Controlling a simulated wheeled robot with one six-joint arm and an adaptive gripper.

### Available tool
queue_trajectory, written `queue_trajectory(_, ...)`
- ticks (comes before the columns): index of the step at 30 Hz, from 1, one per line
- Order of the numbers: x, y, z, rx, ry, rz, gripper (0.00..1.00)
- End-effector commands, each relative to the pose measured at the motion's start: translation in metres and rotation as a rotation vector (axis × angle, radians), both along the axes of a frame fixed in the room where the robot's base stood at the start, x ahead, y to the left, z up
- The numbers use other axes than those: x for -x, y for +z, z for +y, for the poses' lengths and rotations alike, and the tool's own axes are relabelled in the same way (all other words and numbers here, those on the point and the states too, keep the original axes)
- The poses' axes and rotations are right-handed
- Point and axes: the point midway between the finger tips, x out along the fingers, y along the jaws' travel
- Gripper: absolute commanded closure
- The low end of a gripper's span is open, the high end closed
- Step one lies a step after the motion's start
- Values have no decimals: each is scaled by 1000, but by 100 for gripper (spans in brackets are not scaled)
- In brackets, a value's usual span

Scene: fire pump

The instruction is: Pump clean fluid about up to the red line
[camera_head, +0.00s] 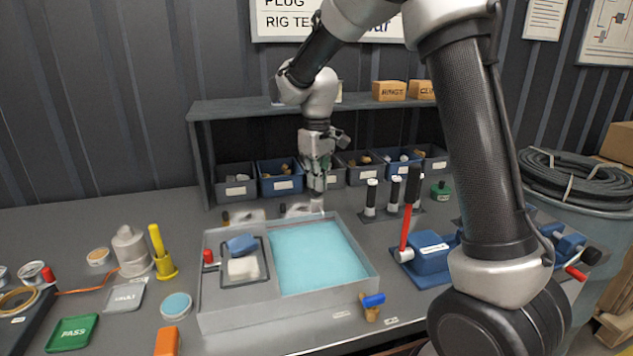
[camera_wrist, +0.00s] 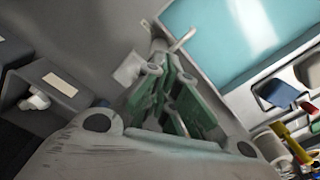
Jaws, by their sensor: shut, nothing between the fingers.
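A grey tray-like tank (camera_head: 230,312) stands on the bench, with light blue fluid (camera_head: 318,256) in its right part. The fluid also shows in the wrist view (camera_wrist: 240,35). A blue pump body (camera_head: 430,256) with a red lever (camera_head: 407,228) and black grip stands right of the tank; the lever is close to upright. My gripper (camera_head: 317,188) points down above the tank's back edge, away from the lever. In the wrist view my gripper (camera_wrist: 178,118) is shut and empty, near a pale fitting (camera_wrist: 180,40) at the tank's edge. I cannot make out a red line.
A blue sponge (camera_head: 241,244) and a white block (camera_head: 243,268) lie in the tank's left part. Parts bins (camera_head: 280,180) line the back under a shelf. A brass valve with blue handle (camera_head: 372,303) sits at the front.

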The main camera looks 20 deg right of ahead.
Motion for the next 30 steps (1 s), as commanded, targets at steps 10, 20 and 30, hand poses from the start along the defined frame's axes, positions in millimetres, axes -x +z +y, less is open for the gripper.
queue_trajectory(10, 0, 20, 0, -1, 0, 1, 100)
queue_trajectory(20, 0, 34, 0, 0, 0, 1, 100)
queue_trajectory(30, 0, 34, 0, 1, 0, 1, 100)
